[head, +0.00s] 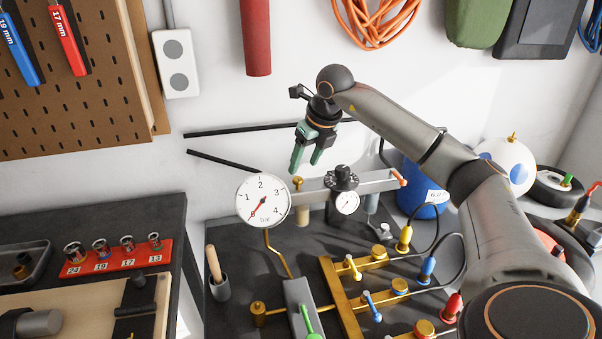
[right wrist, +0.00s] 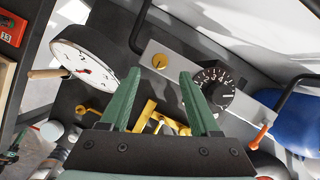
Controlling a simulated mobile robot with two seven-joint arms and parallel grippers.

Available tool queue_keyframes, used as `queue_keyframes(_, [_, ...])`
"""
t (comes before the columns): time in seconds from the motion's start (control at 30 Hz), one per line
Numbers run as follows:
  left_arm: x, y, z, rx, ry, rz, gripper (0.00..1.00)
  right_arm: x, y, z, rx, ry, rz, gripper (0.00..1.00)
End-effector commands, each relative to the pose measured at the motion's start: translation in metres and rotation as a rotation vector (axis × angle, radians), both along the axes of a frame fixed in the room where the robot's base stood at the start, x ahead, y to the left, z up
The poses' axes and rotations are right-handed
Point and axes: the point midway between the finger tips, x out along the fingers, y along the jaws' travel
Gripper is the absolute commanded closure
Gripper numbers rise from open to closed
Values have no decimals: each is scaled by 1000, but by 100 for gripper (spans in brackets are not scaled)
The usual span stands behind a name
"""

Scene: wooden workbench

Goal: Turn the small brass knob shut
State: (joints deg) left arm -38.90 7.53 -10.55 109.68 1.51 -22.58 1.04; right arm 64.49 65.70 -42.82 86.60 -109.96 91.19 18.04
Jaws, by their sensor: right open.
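The small brass knob (head: 297,183) sits at the left end of a grey metal bar (head: 372,182), just right of the white round gauge (head: 263,201). In the right wrist view the knob (right wrist: 159,61) shows as a round brass top with a slot-like mark, between and beyond my fingertips. My right gripper (head: 306,168) has green fingers, open and empty, pointing down just above the knob and apart from it. The right wrist view shows its two spread fingers (right wrist: 160,74). My left gripper is not in view.
A black dial (head: 343,180) with a small gauge stands on the bar right of the knob. The large gauge's rim is close on the left. Brass pipes with coloured valves (head: 350,300) fill the bench below. A blue container (head: 420,190) stands behind at right.

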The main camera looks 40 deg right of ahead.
Motion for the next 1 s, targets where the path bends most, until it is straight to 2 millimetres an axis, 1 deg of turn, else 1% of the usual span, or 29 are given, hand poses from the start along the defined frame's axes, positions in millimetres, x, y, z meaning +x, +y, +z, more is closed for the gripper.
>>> queue_keyframes(0.03, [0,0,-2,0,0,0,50,-4,0,12,0,-5,0,37])
queue_keyframes(0.2, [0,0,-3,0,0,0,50,-17,1,43,0,-4,-1,37])
queue_keyframes(0.3, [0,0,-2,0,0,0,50,-22,2,56,0,-3,0,37])
queue_keyframes(0.4, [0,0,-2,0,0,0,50,-26,2,63,0,-1,0,37])
queue_keyframes(0.53, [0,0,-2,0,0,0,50,-28,3,67,1,-1,0,37])
queue_keyframes(1.0, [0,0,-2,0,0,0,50,-28,2,67,0,0,-1,37])
